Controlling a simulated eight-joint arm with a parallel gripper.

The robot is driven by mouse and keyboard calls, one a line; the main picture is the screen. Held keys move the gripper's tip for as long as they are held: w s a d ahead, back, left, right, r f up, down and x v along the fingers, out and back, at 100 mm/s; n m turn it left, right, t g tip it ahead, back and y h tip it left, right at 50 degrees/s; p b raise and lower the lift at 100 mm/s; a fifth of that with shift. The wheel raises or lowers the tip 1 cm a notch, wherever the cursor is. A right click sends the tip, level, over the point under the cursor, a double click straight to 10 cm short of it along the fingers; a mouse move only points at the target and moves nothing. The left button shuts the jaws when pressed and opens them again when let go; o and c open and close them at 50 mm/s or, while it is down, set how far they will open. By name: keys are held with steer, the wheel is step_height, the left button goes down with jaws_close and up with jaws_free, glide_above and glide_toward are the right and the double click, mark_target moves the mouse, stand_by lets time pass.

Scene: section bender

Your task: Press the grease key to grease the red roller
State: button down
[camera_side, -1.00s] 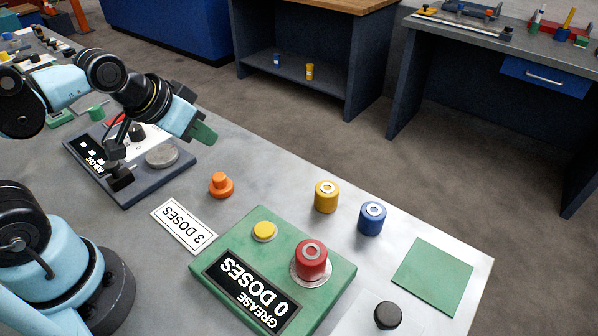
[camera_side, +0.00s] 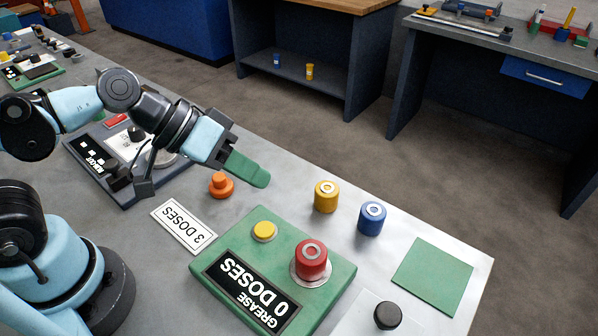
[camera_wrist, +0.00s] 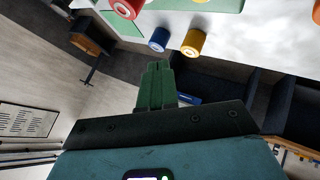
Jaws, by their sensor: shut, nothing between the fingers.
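The green grease station (camera_side: 335,285) carries a yellow round key (camera_side: 264,231), a display reading "GREASE 0 DOSES" (camera_side: 248,290) and the red roller (camera_side: 311,260), which stands upright on a pale disc. My gripper (camera_side: 262,180) has green fingers shut with nothing between them. It is in the air, up and left of the yellow roller and above the station's far side, apart from the key. In the wrist view my gripper (camera_wrist: 157,68) points toward the bench edge; the red roller (camera_wrist: 127,6) is cut off at the top.
A "3 DOSES" card (camera_side: 184,227) and an orange knob (camera_side: 221,185) lie beside the station. A yellow roller (camera_side: 326,197) and a blue roller (camera_side: 371,218) stand behind it. A green square (camera_side: 432,274) and black knob (camera_side: 387,315) are at right.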

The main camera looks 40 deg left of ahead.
mark_target(258, 228)
steer(key=shift+f, duration=0.1)
steer(key=shift+f, duration=4.25)
steer(key=shift+f, duration=0.1)
steer(key=shift+r, duration=2.55)
steer(key=w+a+r+y, duration=0.1)
steer(key=a+y, duration=0.2)
steer(key=a, duration=0.4)
steer(key=w+a+r+t+y, duration=0.1)
steer(key=a+r+y, duration=0.1)
steer(key=a+y, duration=0.2)
steer(key=a, duration=0.2)
steer(key=shift+a+r+n, duration=0.25)
steer(key=shift+a+n, duration=0.05)
steer(key=shift+a, duration=0.1)
